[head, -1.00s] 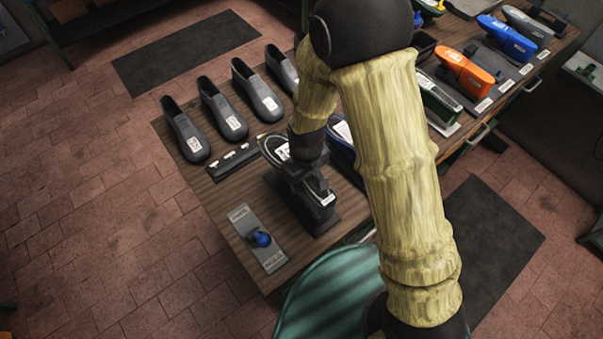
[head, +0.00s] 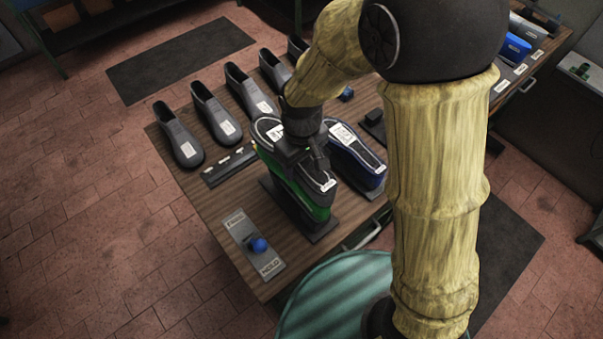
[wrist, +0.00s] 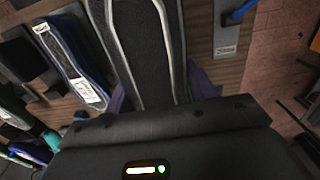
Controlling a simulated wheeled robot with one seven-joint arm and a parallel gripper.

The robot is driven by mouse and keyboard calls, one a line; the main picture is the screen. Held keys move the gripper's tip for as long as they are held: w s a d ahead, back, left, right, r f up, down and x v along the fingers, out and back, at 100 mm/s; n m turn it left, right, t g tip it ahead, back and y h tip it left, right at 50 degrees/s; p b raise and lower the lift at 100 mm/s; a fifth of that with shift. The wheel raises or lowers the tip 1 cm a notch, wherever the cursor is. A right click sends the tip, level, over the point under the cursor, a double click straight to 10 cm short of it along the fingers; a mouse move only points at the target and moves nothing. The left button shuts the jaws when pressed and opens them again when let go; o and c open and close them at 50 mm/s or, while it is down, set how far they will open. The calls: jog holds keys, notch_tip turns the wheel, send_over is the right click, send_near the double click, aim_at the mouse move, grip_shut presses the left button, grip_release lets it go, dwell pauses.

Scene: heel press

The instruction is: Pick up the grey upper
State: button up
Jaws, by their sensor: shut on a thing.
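My gripper (head: 302,158) is shut across the middle of a shoe piece with a dark top and pale edging (head: 320,179). In the wrist view, the same dark top with pale trim (wrist: 143,50) runs up the middle, under my gripper body. Green sides (head: 283,183) show below it in the head view. I cannot tell whether the green is part of the held piece or a separate body under it. A dark flat stand (head: 318,232) is directly beneath. The fingertips and the held sides are mostly hidden.
A navy shoe piece (head: 362,165) stands close on the right. Several dark grey shoes (head: 213,113) line the table's left edge. A plate with a blue knob (head: 258,244) is at the front corner. My arm hides much of the table (head: 185,190); bare floor is left.

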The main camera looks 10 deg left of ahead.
jog(key=shift+r, duration=0.75)
jog(key=shift+r+p, duration=0.85)
jog(key=shift+r, duration=0.15)
